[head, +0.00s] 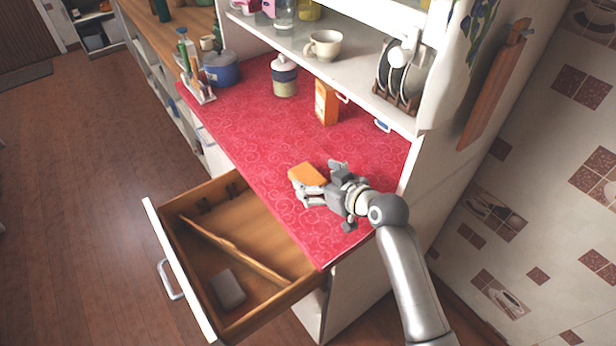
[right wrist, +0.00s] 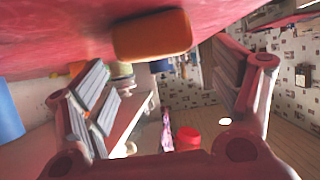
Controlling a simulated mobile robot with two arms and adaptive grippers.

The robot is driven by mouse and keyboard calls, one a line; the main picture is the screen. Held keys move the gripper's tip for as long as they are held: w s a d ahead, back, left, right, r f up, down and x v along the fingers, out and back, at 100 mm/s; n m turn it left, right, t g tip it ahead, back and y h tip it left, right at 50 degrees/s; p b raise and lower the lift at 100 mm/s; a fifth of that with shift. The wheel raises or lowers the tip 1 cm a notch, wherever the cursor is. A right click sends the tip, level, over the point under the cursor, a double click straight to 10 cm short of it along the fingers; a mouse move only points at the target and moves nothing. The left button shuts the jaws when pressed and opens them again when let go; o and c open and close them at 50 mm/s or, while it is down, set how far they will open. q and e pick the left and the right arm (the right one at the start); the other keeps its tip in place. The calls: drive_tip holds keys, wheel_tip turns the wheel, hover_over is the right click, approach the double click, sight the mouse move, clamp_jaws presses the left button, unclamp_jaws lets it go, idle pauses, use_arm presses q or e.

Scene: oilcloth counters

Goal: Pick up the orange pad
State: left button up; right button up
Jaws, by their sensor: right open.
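The orange pad (head: 305,173) lies on the red patterned counter (head: 270,140) near its front edge. My right gripper (head: 322,181) is at the pad's right side, low over the counter, with its fingers spread. In the right wrist view, the orange pad (right wrist: 152,35) shows at the top against the red cloth, ahead of the open fingers (right wrist: 168,88). Nothing is held between the fingers. I cannot tell whether a finger touches the pad. My left gripper is not in view.
An open drawer (head: 180,262) juts out below the counter, with a grey block (head: 228,289) inside. An orange carton (head: 326,102), a jar (head: 284,77) and a blue pot (head: 221,69) stand farther back. A shelf with a cup (head: 323,45) and a plate rack (head: 398,92) overhangs the rear.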

sight(309, 176)
drive_tip(key=shift+p+x, duration=0.3)
drive_tip(key=shift+x, duration=1.4)
drive_tip(key=c, duration=0.9)
